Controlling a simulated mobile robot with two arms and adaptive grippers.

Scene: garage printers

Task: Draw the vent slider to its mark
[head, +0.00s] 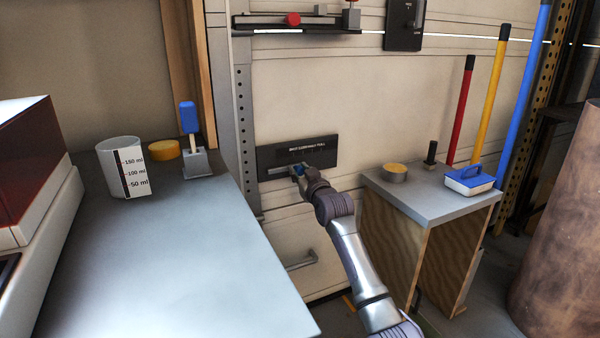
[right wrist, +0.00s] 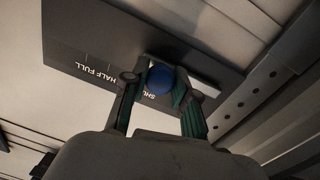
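The vent slider is a dark panel (head: 325,152) on the wall, with small white lettering along it. In the right wrist view the panel (right wrist: 75,35) appears upside down, with "HALF FULL" readable and a word starting "SH" partly hidden by my finger. A round blue knob (right wrist: 160,79) sits on it, near the "SH" word. A light strip of the slot shows on one side of the knob. My right gripper (head: 300,172) is at the panel, its two fingers (right wrist: 160,88) on either side of the knob and apparently touching it. My left gripper is not in view.
A grey bench (head: 170,255) on the left holds a measuring cup (head: 115,168), a yellow disc and a blue-handled tool. A small table (head: 430,205) on the right holds a round tin and a blue-topped block. A red-knobbed rail (head: 300,22) is above.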

